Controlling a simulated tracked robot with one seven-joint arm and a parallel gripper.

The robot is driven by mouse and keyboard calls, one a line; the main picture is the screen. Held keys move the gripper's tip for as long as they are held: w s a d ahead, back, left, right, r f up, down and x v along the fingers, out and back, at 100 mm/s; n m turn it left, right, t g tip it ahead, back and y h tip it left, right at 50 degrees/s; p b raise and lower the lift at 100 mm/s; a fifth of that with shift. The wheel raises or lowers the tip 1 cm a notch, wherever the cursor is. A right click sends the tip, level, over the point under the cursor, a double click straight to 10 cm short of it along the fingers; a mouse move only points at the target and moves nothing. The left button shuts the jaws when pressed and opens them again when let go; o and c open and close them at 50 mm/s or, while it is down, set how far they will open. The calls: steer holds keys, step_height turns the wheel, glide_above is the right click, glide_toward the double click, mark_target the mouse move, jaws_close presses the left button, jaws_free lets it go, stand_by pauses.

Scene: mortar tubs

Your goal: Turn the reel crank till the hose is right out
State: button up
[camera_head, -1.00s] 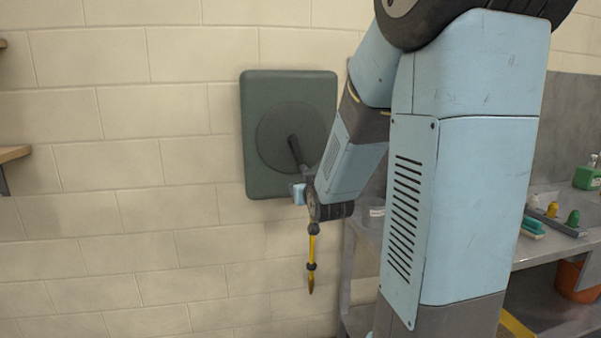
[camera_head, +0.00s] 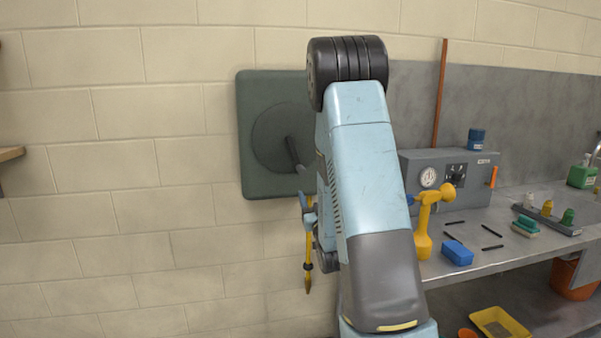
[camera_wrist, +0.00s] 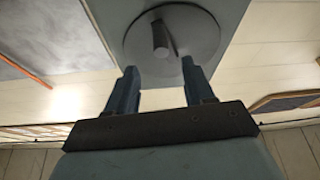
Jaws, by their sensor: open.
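The hose reel (camera_head: 252,182) is a grey-green box on the wall with a dark round disc (camera_head: 270,135). Its dark crank (camera_head: 291,150) slants down and right from the disc's centre, its lower end hidden by my arm. My gripper (camera_head: 308,208) is near the crank's lower end, partly hidden by my arm. In the wrist view my gripper (camera_wrist: 159,68) is open, with two blue fingers apart. The crank's grip (camera_wrist: 160,38) shows beyond the fingertips, roughly between them; contact cannot be told.
A metal bench (camera_head: 480,245) stands at the right with a gauge box (camera_head: 450,178), a yellow tool (camera_head: 427,225), a blue block (camera_head: 457,252) and a green bottle (camera_head: 581,174). A wooden shelf edge (camera_head: 10,154) is at the far left. The wall left of the reel is bare.

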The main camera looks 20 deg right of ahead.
mark_target(299, 164)
steer(key=x, duration=1.2)
steer(key=shift+w+r, duration=0.15)
steer(key=shift+w, duration=0.25)
steer(key=shift+c, duration=0.5)
jaws_close()
